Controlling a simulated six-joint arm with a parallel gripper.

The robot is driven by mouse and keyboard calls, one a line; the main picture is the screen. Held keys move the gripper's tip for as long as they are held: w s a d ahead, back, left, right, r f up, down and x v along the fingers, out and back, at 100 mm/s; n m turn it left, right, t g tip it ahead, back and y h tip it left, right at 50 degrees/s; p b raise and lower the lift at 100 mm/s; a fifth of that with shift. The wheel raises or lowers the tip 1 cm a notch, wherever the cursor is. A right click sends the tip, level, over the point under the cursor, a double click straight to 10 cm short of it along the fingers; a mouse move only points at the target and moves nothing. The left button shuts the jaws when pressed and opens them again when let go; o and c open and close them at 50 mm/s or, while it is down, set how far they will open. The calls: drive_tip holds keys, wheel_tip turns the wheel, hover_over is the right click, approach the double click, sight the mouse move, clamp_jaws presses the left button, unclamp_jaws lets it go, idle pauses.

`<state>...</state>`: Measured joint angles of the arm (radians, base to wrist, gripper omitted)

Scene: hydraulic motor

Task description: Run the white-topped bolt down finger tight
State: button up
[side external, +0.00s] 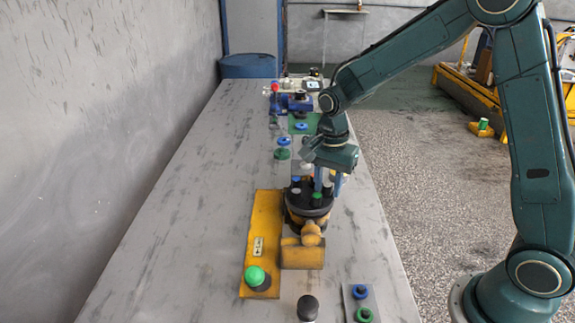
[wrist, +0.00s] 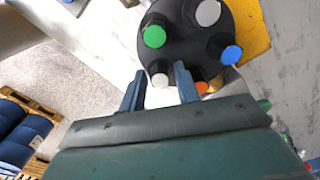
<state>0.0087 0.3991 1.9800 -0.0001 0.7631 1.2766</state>
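The motor's round black head (side external: 310,208) stands upright on a yellow body and carries several bolts with coloured tops. In the wrist view, a pale white-grey-topped bolt (wrist: 159,79) sits at the near edge of the head (wrist: 188,42). Another pale-topped bolt (wrist: 208,13) is at the far side. Green (wrist: 154,37), blue (wrist: 232,55) and orange (wrist: 202,87) tops are also there. My gripper (wrist: 161,72) points down over the head, open, with its fingers on either side of the near pale bolt and gaps showing. In the side view, my gripper (side external: 328,182) partly hides that bolt.
A yellow plate (side external: 262,230) with a green knob (side external: 255,276) lies left of the motor. A black-topped part (side external: 307,308) and a small panel with blue and green rings (side external: 362,303) are in front. Several parts stand behind. The table's left side is clear.

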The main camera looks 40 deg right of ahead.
sight(328, 185)
drive_tip(key=shift+r, duration=0.2)
drive_tip(key=shift+r, duration=2.05)
drive_tip(key=shift+n, duration=0.3)
drive_tip(key=n, duration=0.5)
drive_tip(key=shift+f, duration=0.2)
drive_tip(key=n, duration=0.6)
drive_tip(key=shift+f, duration=0.15)
drive_tip(key=shift+f, duration=0.1)
drive_tip(key=shift+f, duration=0.9)
